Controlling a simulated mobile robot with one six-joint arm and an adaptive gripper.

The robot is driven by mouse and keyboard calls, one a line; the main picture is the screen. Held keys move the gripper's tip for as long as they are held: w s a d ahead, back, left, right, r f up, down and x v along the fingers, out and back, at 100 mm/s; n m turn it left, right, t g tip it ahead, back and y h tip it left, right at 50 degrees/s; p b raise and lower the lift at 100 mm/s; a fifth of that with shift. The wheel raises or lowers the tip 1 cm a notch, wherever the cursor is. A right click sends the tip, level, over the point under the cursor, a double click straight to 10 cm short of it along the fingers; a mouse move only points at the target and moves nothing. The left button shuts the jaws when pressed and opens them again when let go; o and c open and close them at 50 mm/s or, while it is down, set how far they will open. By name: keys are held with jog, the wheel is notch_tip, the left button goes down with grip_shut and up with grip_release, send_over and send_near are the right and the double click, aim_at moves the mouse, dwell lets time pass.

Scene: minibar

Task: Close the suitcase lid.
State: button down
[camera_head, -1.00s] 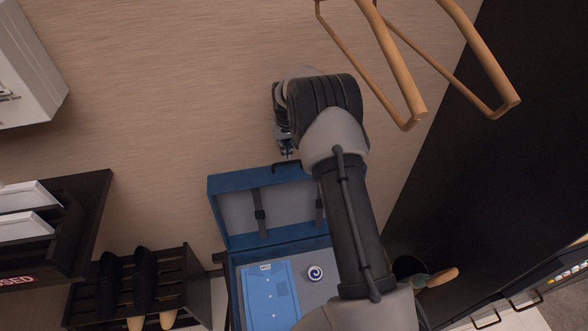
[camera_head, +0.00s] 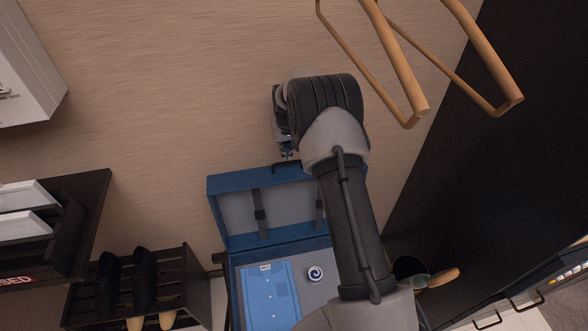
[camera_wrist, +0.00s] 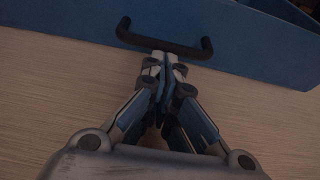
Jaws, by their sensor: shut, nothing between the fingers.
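The blue suitcase (camera_head: 230,258) is open, with its lid (camera_head: 237,205) standing up against the wooden wall. The lid's grey lining and dark straps face the head camera. A folded blue shirt (camera_head: 268,297) and a small round white-and-blue item (camera_head: 315,274) lie in the base. My gripper (camera_head: 288,155) is shut and empty, just above the lid's top edge. In the wrist view my gripper's fingertips (camera_wrist: 165,58) are close to the dark handle (camera_wrist: 160,43) on the blue lid (camera_wrist: 220,20). I cannot tell whether they touch it. My arm hides the suitcase's right part.
Wooden hangers (camera_head: 395,60) hang at the upper right. A dark rack with shoes (camera_head: 145,285) stands left of the suitcase, and a dark shelf (camera_head: 90,195) is above it. A shoehorn-like item with a wooden end (camera_head: 442,276) is at the right.

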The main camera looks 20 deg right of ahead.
jog(key=shift+s+a, duration=1.7)
jog(key=shift+s, duration=6.75)
notch_tip(320, 180, up, 12)
jog(key=w+p, duration=0.1)
jog(key=p, duration=0.6)
jog(key=shift+d, duration=0.1)
